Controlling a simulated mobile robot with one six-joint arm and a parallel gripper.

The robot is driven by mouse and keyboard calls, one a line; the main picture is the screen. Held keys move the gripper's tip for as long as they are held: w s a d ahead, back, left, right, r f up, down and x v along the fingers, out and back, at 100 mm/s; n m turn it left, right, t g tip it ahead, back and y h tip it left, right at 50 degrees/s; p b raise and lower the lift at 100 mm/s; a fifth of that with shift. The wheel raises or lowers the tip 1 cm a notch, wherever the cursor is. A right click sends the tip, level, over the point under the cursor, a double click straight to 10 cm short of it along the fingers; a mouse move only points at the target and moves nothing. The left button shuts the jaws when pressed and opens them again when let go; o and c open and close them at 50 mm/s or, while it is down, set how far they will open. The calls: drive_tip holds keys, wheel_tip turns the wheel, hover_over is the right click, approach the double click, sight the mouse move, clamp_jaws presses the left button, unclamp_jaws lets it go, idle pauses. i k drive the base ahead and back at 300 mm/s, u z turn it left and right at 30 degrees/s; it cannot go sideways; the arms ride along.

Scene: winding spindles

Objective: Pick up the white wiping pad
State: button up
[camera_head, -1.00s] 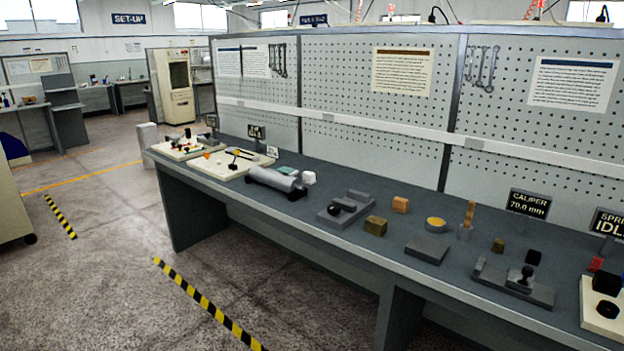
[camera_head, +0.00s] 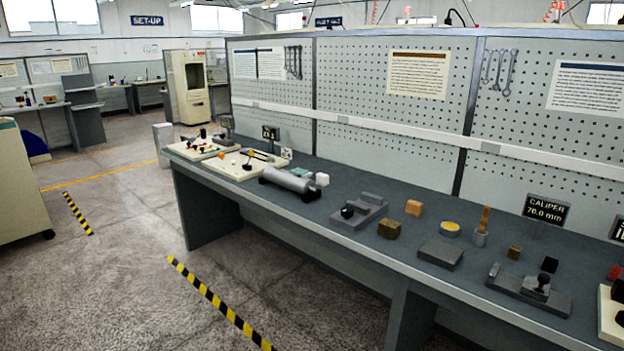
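A small white block (camera_head: 321,179), which looks like the white wiping pad, sits on the long dark grey bench (camera_head: 340,172). It stands just behind the right end of a grey cylinder (camera_head: 287,180) with a dark end. Its lower part is partly hidden by the cylinder's end. My gripper is not in view, and nothing is seen touching the block.
Right of the block are a grey fixture (camera_head: 359,211), a brown block (camera_head: 389,229), an orange block (camera_head: 413,208), a yellow-topped tin (camera_head: 450,229) and a dark plate (camera_head: 440,253). Cream boards (camera_head: 240,167) lie left. A pegboard (camera_head: 385,125) backs the bench. Floor in front is open.

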sight(322, 179)
drive_tip(key=i, duration=1)
drive_tip(key=u, duration=0.6)
drive_tip(key=i, duration=0.7)
drive_tip(key=u, duration=0.65)
drive_tip(key=i, duration=0.5)
drive_tip(key=u, duration=0.2)
